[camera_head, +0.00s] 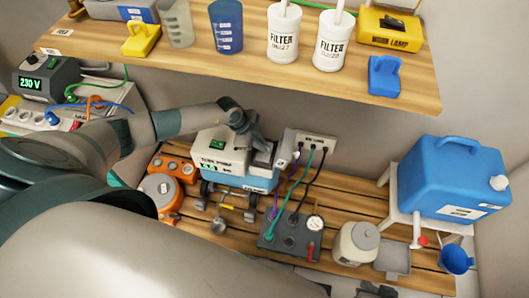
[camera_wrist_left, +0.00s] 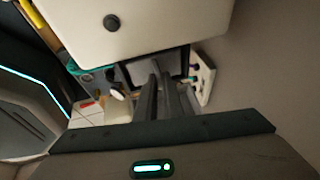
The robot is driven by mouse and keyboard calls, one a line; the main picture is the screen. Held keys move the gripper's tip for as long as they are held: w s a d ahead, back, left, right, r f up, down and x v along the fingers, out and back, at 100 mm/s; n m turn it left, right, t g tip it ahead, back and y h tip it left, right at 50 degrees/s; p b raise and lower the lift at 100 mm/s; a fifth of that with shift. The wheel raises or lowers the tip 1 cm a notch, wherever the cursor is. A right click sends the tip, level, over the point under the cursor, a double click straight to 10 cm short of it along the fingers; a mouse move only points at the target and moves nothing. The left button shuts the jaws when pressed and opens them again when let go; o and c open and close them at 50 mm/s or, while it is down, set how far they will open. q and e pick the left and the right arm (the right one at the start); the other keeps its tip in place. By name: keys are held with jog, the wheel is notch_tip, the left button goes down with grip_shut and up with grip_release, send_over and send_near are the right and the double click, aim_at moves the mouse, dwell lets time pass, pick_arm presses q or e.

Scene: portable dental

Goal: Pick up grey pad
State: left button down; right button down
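A flat grey square, likely the grey pad (camera_head: 264,156), sits in the dark-framed top of the white and blue machine (camera_head: 222,166). In the left wrist view a grey panel (camera_wrist_left: 142,70) shows inside a dark frame, partly behind my fingers. My left gripper (camera_head: 252,138) points down at the machine top, beside that grey square. In the wrist view its two fingers (camera_wrist_left: 160,85) are close together; I cannot tell whether they touch or hold anything. Part of my right gripper (camera_head: 374,290) shows at the bottom edge; its fingers are unclear.
A grey square tray (camera_head: 394,257) lies beside a cream jar (camera_head: 356,243) on the slatted bench. A grey box with cables and a gauge (camera_head: 290,237) stands before the machine. A blue jerrycan (camera_head: 453,178) is at right. A shelf (camera_head: 200,62) overhangs the back.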

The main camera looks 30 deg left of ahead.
jog(key=shift+s, duration=0.35)
dwell(0.4)
jog(key=shift+w, duration=0.4)
dwell(0.4)
pick_arm(q)
jog(key=shift+r, duration=0.1)
pick_arm(e)
jog(key=shift+r, duration=0.1)
